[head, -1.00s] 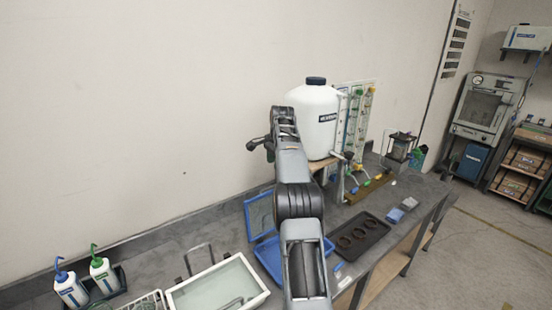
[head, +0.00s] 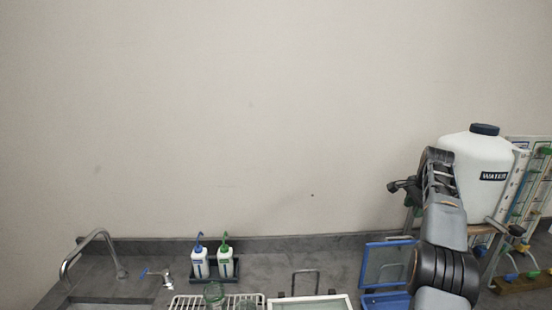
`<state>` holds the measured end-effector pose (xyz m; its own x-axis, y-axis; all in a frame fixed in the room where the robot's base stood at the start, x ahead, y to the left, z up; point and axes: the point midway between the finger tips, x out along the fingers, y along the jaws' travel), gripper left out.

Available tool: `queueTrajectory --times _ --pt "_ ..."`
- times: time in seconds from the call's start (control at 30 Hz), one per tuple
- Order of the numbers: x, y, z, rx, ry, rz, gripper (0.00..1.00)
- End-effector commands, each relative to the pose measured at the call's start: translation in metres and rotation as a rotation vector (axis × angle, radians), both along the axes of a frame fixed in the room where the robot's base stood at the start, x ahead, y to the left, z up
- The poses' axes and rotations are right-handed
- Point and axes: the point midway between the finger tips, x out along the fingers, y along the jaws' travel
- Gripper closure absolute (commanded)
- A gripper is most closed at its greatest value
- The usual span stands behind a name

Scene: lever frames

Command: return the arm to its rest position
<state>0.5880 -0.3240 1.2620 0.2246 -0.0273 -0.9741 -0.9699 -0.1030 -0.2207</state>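My arm (head: 446,225) rises from the lower right in the head view, in front of the white water tank (head: 478,165). Its upper end is bent. A dark part that looks like my gripper (head: 403,188) juts to the left there, against the bare wall. It is small and partly hidden by the arm, so I cannot tell whether the fingers are open or shut. I see no object in it.
The bench below holds a blue-framed panel (head: 388,264), two wash bottles (head: 212,259), a wire rack (head: 190,301), a white-rimmed tray (head: 312,303) and a tap (head: 92,254). Tubing and a panel stand at the right. The wall above the bench is clear.

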Motion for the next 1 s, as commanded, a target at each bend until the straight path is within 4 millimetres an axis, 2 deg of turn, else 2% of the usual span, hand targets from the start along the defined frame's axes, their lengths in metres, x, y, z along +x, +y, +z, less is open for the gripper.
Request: queueTrajectory --times 0.07,0.13,0.27,0.47,0.67,0.8,1.0 --pt "0.001 -0.002 -0.035 -0.007 0.038 0.097 0.62" --pt "-0.005 0.000 -0.052 -0.017 0.060 0.179 0.62" --pt "-0.019 0.028 -0.065 -0.052 0.082 0.364 0.62" --pt "-0.059 0.101 -0.067 -0.126 0.089 0.670 0.62" --pt "-0.127 0.186 -0.072 -0.211 0.073 0.964 0.62" --pt "-0.184 0.238 -0.084 -0.271 0.048 1.137 0.62" --pt "-0.252 0.286 -0.103 -0.338 -0.003 1.283 0.62"
